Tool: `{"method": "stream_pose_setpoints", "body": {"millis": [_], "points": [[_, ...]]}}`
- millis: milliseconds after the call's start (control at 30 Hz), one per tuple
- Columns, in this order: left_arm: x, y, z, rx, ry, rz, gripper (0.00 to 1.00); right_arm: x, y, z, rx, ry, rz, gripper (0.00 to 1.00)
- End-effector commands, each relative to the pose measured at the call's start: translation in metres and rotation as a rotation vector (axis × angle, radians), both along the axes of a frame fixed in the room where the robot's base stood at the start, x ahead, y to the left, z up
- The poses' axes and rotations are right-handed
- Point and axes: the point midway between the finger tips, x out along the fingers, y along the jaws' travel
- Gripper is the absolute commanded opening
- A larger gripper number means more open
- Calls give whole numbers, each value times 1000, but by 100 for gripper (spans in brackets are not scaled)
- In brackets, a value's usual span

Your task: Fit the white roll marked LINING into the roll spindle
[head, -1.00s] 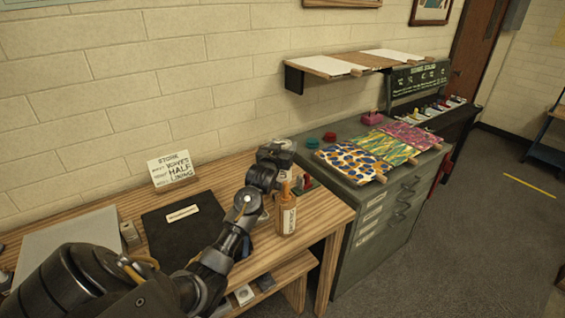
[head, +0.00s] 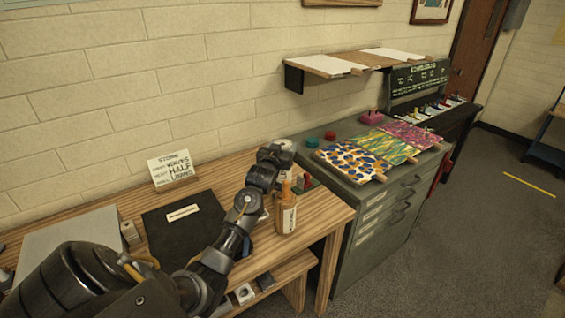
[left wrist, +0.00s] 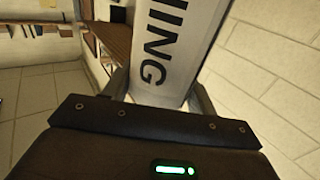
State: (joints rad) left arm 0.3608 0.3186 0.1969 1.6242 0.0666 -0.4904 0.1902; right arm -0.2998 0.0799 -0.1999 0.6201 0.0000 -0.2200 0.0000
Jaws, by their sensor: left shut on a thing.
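The white roll (left wrist: 172,40) shows large in the left wrist view, with black letters ending in "NING" along its side; its far end is out of the picture. My left gripper (left wrist: 160,92) is shut on this roll, one finger on each side of it. In the head view my left arm reaches over the right part of the wooden bench, and its wrist end (head: 272,162) is close to the wall. The roll is mostly hidden there by the arm. I cannot make out the roll spindle in either view. My right gripper is not in view.
An amber bottle (head: 286,216) stands on the bench just right of my wrist. A green cabinet (head: 375,215) with patterned sheets stands at right, below a wall shelf (head: 330,65).

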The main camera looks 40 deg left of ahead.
Motion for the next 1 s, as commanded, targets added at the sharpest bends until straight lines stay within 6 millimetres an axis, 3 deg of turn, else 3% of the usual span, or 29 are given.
{"method": "stream_pose_setpoints", "body": {"millis": [1000], "points": [[0,0,-26,0,0,0,19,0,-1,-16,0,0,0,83]]}}
